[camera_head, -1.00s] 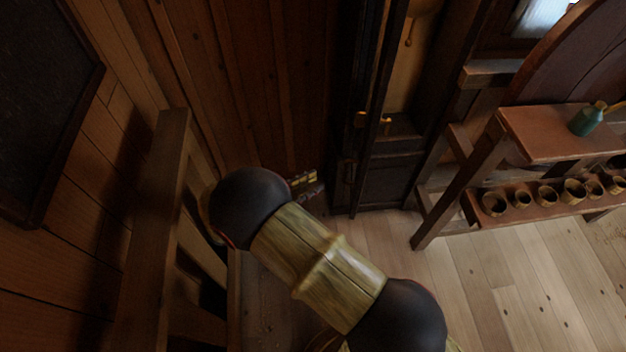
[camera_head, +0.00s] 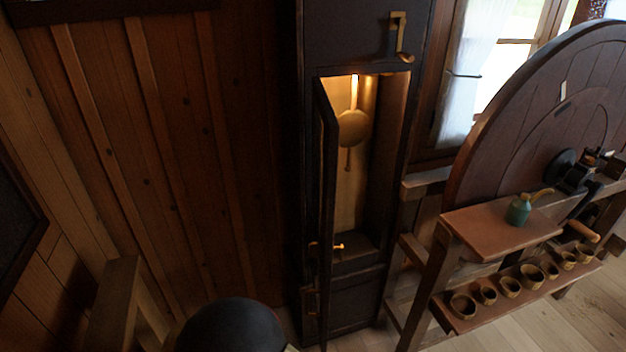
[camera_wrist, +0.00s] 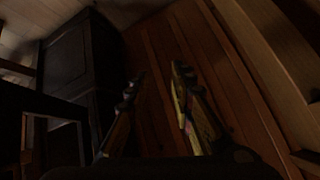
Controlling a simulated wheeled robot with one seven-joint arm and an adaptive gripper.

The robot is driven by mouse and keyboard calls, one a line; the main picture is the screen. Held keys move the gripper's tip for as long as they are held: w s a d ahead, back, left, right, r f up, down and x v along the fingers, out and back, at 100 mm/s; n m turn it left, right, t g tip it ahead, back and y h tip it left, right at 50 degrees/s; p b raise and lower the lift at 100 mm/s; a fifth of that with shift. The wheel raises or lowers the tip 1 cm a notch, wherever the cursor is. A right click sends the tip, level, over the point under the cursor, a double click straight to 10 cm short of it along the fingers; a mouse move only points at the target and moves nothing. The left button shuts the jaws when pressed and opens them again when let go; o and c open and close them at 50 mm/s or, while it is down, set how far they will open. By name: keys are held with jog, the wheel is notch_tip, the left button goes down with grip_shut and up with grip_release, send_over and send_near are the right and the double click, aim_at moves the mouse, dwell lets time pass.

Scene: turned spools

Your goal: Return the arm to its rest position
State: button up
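My gripper (camera_wrist: 157,78) shows in the wrist view with its two brass-coloured fingers apart and nothing visible between them. Bare plank wall (camera_wrist: 160,50) lies beyond the fingertips. In the head view only a dark round joint of my arm (camera_head: 230,328) shows at the bottom edge. The gripper itself is out of that view.
A tall dark clock case (camera_head: 355,235) stands ahead, its narrow door (camera_head: 327,200) open and a pendulum (camera_head: 352,128) inside. At right is a bench (camera_head: 500,224) with a green oil can (camera_head: 519,211), several cups and a large wheel. A wooden rail (camera_head: 112,300) stands at lower left.

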jog(key=s+d+r+n+g+y, duration=0.1)
jog(key=s+d+r+n+g, duration=0.2)
jog(key=r, duration=0.4)
jog(key=s+d+r+n+g+y, duration=0.1)
jog(key=s+d+r+g, duration=0.2)
jog(key=s+d+r, duration=0.4)
jog(key=s+d+r+m+t+h, duration=0.1)
jog(key=s+d+r, duration=0.1)
jog(key=d+r, duration=0.5)
jog(key=s+d+r+t+h, duration=0.1)
jog(key=s+d+r, duration=0.2)
jog(key=d+r, duration=0.5)
jog(key=s+d+r+m+t+h, duration=0.1)
jog(key=d+r, duration=0.7)
jog(key=d, duration=1.5)
jog(key=shift+s+d+m+h, duration=0.3)
jog(key=shift+s+h, duration=0.3)
jog(key=shift+s, duration=0.5)
